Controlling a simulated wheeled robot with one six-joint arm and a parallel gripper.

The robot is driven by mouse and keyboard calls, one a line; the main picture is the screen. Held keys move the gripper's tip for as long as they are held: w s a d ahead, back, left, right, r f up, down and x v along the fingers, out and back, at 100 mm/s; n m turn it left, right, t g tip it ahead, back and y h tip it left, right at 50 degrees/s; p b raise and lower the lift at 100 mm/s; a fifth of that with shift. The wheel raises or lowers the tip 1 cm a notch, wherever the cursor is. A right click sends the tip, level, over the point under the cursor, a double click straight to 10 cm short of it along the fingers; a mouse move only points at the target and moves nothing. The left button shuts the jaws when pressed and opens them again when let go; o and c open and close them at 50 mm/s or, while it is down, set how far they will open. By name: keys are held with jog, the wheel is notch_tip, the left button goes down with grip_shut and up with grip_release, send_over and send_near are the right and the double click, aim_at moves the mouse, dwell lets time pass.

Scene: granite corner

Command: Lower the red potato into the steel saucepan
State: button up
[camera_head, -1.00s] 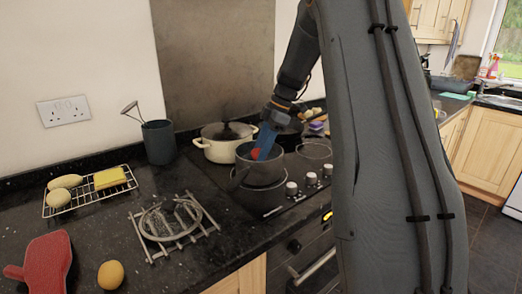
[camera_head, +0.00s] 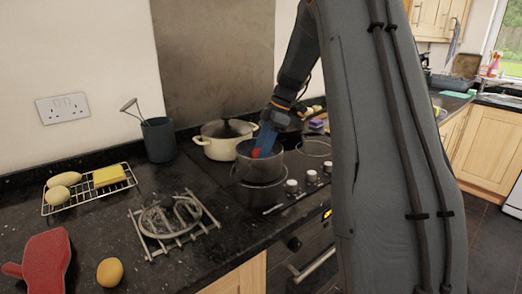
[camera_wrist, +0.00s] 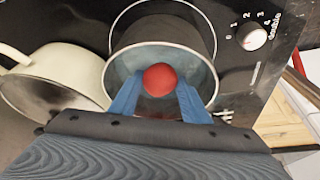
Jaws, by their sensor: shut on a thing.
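The red potato (camera_wrist: 160,79) is held between the two blue fingers of my gripper (camera_wrist: 158,92). In the wrist view it shows inside the outline of the steel saucepan's rim (camera_wrist: 208,72). In the head view my gripper (camera_head: 264,142) points down into the mouth of the steel saucepan (camera_head: 262,172), and the red potato (camera_head: 255,153) shows as a small red patch at the opening. The saucepan stands on the hob. I cannot tell whether the potato touches its bottom; the near wall hides the lower part.
A cream pot (camera_head: 222,147) stands close beside the saucepan, also in the wrist view (camera_wrist: 60,72). Hob knobs (camera_head: 311,176) line the front. A wire rack (camera_head: 88,188), trivet (camera_head: 172,219), red oven mitt (camera_head: 47,262) and yellow potato (camera_head: 110,271) lie on the left counter.

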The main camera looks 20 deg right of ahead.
jog(key=shift+f+b, duration=0.95)
jog(key=shift+f, duration=0.95)
dwell(0.9)
jog(key=o, duration=1.2)
jog(key=shift+c, duration=0.2)
